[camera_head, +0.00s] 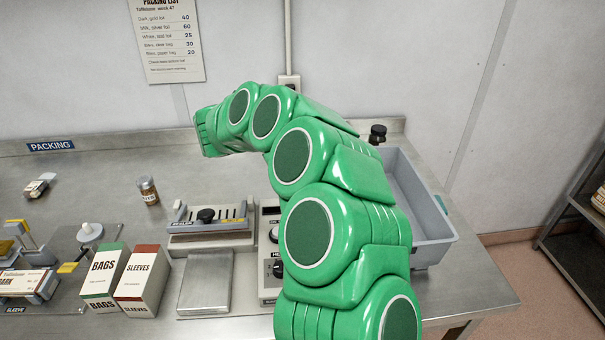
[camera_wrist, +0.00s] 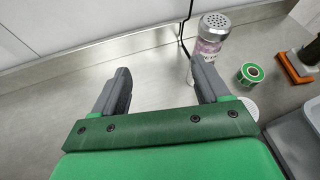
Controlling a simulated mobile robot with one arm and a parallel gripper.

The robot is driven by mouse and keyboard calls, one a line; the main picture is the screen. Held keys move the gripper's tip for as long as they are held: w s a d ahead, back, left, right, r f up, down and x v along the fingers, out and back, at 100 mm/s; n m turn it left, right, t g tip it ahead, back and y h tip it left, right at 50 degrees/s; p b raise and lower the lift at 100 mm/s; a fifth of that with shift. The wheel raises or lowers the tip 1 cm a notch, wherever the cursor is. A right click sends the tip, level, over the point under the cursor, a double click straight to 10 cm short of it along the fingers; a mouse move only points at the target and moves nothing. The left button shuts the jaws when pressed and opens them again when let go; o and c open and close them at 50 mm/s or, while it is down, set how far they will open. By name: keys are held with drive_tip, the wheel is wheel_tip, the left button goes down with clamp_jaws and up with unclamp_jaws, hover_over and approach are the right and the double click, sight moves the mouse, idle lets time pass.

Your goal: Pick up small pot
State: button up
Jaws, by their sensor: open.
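I cannot tell for sure which thing is the small pot. A small jar with a metal lid and brown contents (camera_head: 148,191) stands upright on the steel bench left of my arm in the head view. In the wrist view a clear shaker with a perforated metal lid and pinkish contents (camera_wrist: 208,45) stands just beyond the right finger, apart from it or overlapped by it in the view. My gripper (camera_wrist: 161,86) is open, with nothing between its two grey fingers. The fingers do not show in the head view.
A green tape roll (camera_wrist: 250,74) lies right of the shaker. An orange-and-dark tool (camera_wrist: 294,68) is farther right. A grey bin (camera_head: 436,249) stands at the bench's right. The sealer (camera_head: 210,225), BAGS box (camera_head: 104,280) and SLEEVES box (camera_head: 142,282) occupy the front. A wall closes the back.

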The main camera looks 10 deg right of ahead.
drive_tip(key=s+d+f+m+g+h, duration=0.2)
drive_tip(key=d+f+m, duration=0.1)
drive_tip(key=f, duration=0.1)
drive_tip(key=s+d+f+m+g+h, duration=0.2)
drive_tip(key=s+d+f+m+h, duration=0.1)
drive_tip(key=f, duration=0.1)
drive_tip(key=s+d+f+m+g+h, duration=0.2)
drive_tip(key=d+f+m, duration=0.1)
drive_tip(key=f+m, duration=0.1)
drive_tip(key=shift+s+d+f+h, duration=0.2)
drive_tip(key=shift+s+f+h, duration=0.2)
drive_tip(key=shift+x, duration=3.95)
drive_tip(key=shift+r, duration=0.15)
drive_tip(key=shift+c, duration=0.2)
drive_tip(key=c, duration=0.8)
